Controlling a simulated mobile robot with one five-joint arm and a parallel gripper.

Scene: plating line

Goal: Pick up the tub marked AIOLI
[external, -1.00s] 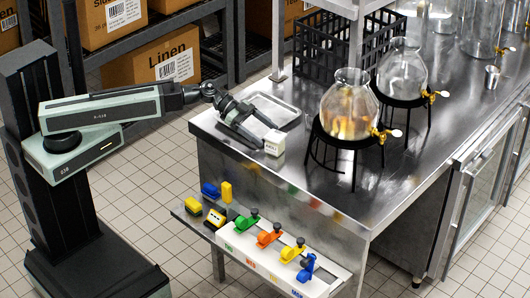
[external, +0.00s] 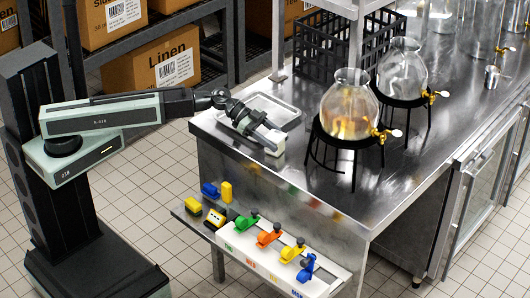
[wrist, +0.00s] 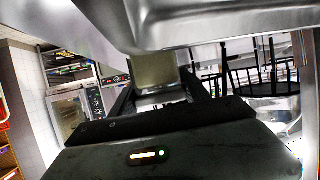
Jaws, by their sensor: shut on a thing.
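The small white tub (external: 274,142) stands on the steel counter near its left front edge. In the earlier external view its front bears a dark label that looks like AIOLI; now a finger hides that label. My gripper (external: 268,141) is shut on the tub, with its fingers on either side. In the wrist view the tub (wrist: 157,72) shows pale and shaded between the fingers of my gripper (wrist: 158,88). The tub looks upright and at counter level; I cannot tell whether it is lifted.
A shallow metal tray (external: 288,113) lies just behind my gripper. A glass dispenser with amber liquid (external: 346,105) on a black stand is close to the right. A black crate (external: 345,52) stands at the back. Coloured clamps (external: 268,235) sit on the lower shelf.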

